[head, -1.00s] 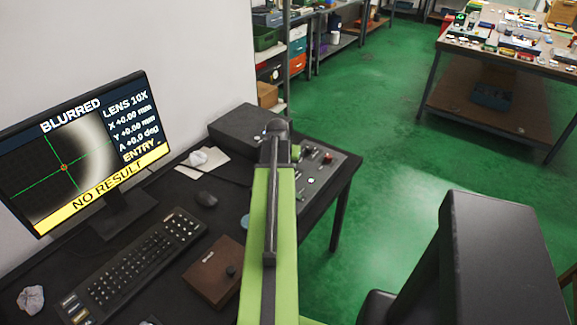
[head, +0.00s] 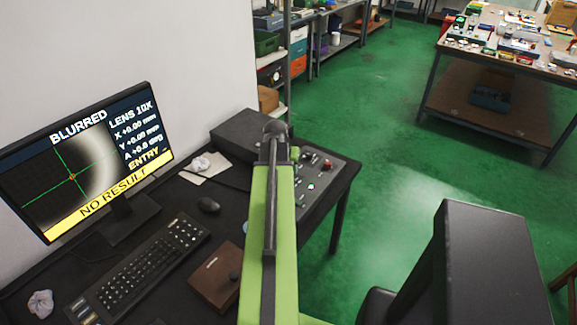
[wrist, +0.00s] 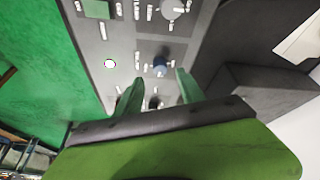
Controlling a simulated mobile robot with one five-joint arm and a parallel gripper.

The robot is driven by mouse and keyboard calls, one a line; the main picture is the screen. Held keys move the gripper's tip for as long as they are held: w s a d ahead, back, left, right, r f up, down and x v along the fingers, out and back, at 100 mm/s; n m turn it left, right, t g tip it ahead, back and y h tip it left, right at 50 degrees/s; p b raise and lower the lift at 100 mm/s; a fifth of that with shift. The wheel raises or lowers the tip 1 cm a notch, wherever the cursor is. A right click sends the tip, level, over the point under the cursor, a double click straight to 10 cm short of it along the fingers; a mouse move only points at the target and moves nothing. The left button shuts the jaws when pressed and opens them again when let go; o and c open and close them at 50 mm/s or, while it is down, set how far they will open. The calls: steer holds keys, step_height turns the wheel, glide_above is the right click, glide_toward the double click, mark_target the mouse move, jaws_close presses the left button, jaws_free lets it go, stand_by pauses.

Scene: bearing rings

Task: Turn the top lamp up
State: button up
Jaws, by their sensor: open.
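A grey control panel (head: 318,178) with small knobs and buttons lies on the desk's right end, beyond my arm. It also fills the upper middle of the wrist view (wrist: 130,30). My gripper (wrist: 155,88) is open in the wrist view, its two green fingers pointing at the panel. A dark blue knob (wrist: 160,66) shows just beyond and between the fingertips. A lit white round button (wrist: 109,64) is left of it, and a large grey knob (wrist: 172,8) is farther up. The labels are too small to read, so I cannot tell which control is the top lamp's. My arm hides part of the panel in the head view.
A monitor (head: 82,160) reads BLURRED and NO RESULT. A keyboard (head: 140,268), mouse (head: 208,205) and brown box (head: 215,278) lie on the desk. A dark box (head: 235,132) stands beside the panel. A cluttered workbench (head: 500,55) is far right across open green floor.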

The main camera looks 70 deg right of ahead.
steer(key=p+v, duration=1)
steer(key=v, duration=0.2)
steer(key=shift+r, duration=0.3)
steer(key=shift+a, duration=0.1)
